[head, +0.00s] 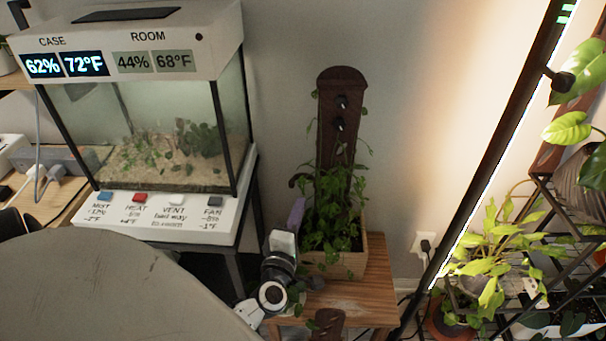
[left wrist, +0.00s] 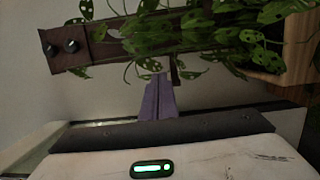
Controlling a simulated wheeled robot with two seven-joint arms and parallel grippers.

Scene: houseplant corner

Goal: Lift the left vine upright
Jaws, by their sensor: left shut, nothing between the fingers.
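A leafy green vine plant (head: 330,205) grows in a wooden planter box (head: 343,264) in front of a dark upright board (head: 341,85) with two black knobs. Leaves hang at the box's left front corner; I cannot tell which strands make up the left vine. My left gripper (head: 296,212), with purple fingers, is left of the plant, beside its foliage. In the left wrist view the fingers (left wrist: 158,98) are shut with nothing between them, their tips close to leaves (left wrist: 155,45) and a dark peg. The board (left wrist: 75,45) lies sideways there. My right gripper is not in view.
The box stands on a small wooden stool (head: 360,298). A glass terrarium (head: 175,110) on a white control base (head: 160,212) stands to the left. A dark slanted pole (head: 480,175) and potted plants (head: 490,245) are on the right. Bare wall is behind the board.

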